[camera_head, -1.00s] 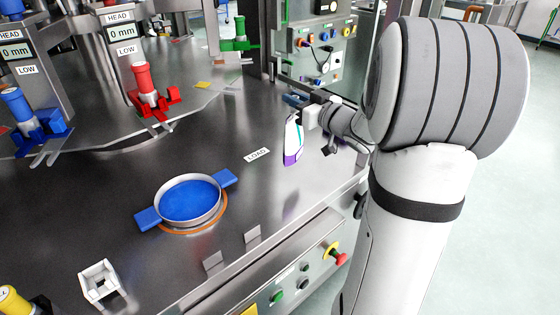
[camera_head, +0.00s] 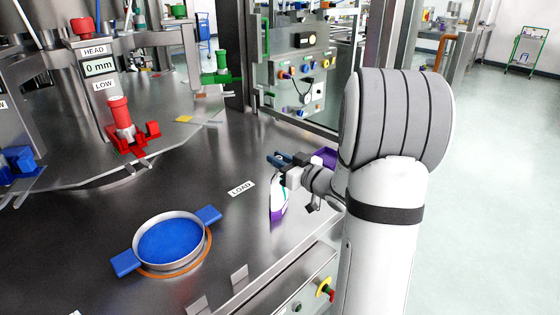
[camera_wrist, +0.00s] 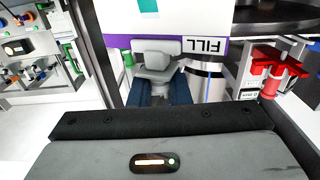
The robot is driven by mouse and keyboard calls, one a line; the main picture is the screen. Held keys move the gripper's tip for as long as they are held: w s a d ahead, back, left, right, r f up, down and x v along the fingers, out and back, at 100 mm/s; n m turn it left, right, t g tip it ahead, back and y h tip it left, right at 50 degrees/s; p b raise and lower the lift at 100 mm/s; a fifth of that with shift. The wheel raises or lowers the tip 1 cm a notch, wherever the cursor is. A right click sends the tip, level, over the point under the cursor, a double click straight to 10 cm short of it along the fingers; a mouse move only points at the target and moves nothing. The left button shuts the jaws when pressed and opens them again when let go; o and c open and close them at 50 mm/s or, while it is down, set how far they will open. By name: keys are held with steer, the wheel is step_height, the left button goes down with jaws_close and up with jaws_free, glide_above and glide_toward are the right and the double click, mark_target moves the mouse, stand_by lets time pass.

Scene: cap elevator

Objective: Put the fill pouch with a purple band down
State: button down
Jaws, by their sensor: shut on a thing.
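The fill pouch (camera_head: 277,203) is white with a purple band and hangs upright below my gripper (camera_head: 283,166), over the right part of the dark metal table. Whether its lower end touches the table I cannot tell. In the wrist view the pouch (camera_wrist: 190,22) fills the top middle, with its purple band, a teal patch and the word FILL upside down. The gripper's dark blue fingers (camera_wrist: 158,92) point at it there, shut on a grey-white piece at its end.
A LOAD label (camera_head: 241,188) lies left of the pouch. A round pan of blue (camera_head: 170,243) with blue handles stands front left. A purple container (camera_head: 325,156) shows behind my gripper. Red (camera_head: 125,125) and green (camera_head: 220,75) fixtures stand at the back. Table space around the label is clear.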

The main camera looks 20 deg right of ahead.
steer(key=shift+r, duration=0.1)
steer(key=shift+f, duration=0.2)
steer(key=c, duration=1.4)
jaws_free()
steer(key=shift+o, duration=0.2)
